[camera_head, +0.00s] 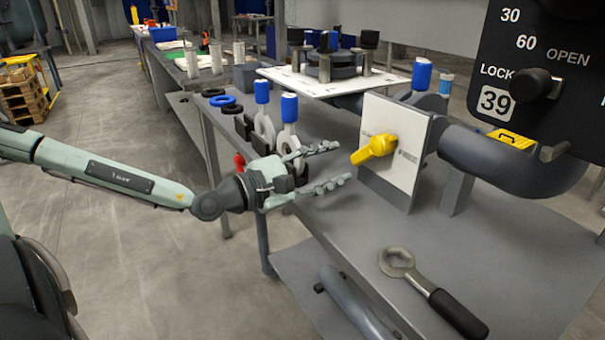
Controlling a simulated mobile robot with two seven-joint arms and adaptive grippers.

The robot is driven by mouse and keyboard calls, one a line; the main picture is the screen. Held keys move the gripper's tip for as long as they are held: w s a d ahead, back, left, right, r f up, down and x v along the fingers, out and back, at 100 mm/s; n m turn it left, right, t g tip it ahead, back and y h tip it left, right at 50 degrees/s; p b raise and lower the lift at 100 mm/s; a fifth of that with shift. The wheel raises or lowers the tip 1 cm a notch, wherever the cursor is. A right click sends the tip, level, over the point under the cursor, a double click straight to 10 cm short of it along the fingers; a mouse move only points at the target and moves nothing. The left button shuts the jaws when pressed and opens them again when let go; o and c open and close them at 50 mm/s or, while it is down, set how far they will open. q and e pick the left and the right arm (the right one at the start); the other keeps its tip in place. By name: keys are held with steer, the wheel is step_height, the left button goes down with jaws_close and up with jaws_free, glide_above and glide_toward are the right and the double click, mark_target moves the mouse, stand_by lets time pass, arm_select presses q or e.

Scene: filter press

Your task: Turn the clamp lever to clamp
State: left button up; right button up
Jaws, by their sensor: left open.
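A yellow lever (375,149) sits on an upright white plate (388,178) on the grey workbench. Its handle points left and slightly down. Small dark labels are on the plate at both sides of the lever, too small to read surely. I take this lever as the clamp lever. My left gripper (343,163) reaches in from the left, with its two fingers spread one above the other. It is open and empty, and its fingertips appear just left of the lever handle, apart from it. My right gripper is out of view.
A dark pipe (500,160) runs behind the plate to the right. A wrench (432,292) lies on the bench (500,270) at the front. Blue-topped valves (289,108) stand behind my gripper. A black panel (540,60) marked LOCK and OPEN hangs at the upper right.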

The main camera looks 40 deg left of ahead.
arm_select(q)
steer(key=shift+s+d+h, duration=0.2)
steer(key=shift+s+h, duration=0.1)
steer(key=shift+s, duration=0.15)
steer(key=shift+v, duration=2.85)
steer(key=shift+a+r, duration=0.1)
